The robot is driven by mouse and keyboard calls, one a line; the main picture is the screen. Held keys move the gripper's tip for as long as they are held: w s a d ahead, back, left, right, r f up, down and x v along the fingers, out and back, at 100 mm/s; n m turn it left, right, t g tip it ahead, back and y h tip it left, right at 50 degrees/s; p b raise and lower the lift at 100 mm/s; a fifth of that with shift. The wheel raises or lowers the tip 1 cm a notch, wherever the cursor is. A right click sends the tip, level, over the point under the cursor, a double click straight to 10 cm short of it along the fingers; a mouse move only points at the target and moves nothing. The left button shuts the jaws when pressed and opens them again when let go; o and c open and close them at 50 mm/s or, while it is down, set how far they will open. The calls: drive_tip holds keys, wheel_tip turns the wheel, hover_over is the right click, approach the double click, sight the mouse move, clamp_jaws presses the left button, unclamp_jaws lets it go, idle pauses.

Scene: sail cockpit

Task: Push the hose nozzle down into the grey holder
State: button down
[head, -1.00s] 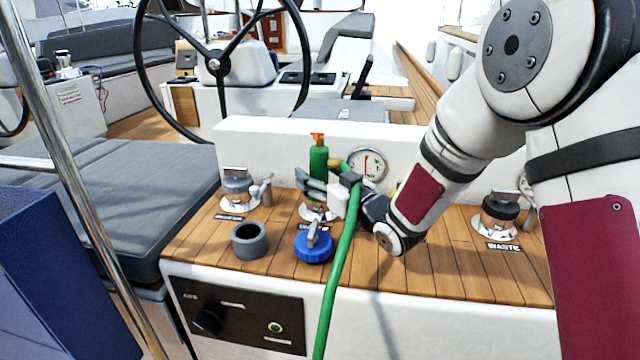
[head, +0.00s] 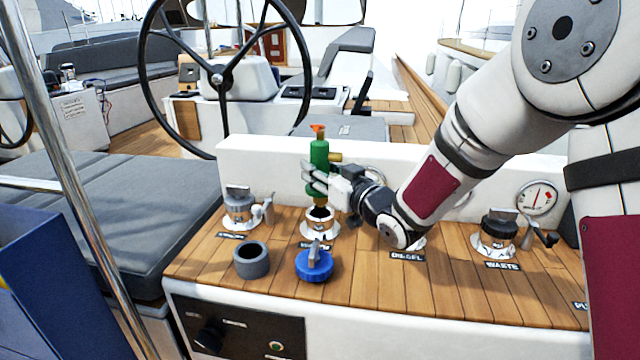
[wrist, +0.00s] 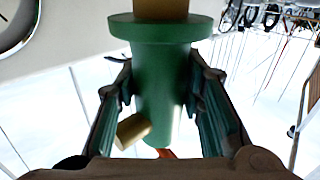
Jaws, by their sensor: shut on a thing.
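The green hose nozzle (head: 319,156) has an orange tip and a brass side stub. It stands upright in my gripper (head: 318,180), whose fingers are shut around its body. In the wrist view the nozzle (wrist: 160,85) sits between both fingers. In the head view its lower end is just above the open metal deck filler (head: 321,222); I cannot tell whether it touches. The grey holder (head: 251,262), an open-topped round cup, stands empty on the wooden deck, to the left of and nearer than the nozzle.
A blue cap (head: 314,265) with a metal handle lies right of the holder. A capped filler (head: 239,208) stands at the left, and the waste filler (head: 497,236) at the right. A gauge (head: 537,198) is on the white wall behind. A steel rail (head: 75,180) rises at the left.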

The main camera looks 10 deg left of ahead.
sight(319, 138)
drive_tip(key=shift+r+p, duration=1.15)
drive_tip(key=shift+r, duration=2.4)
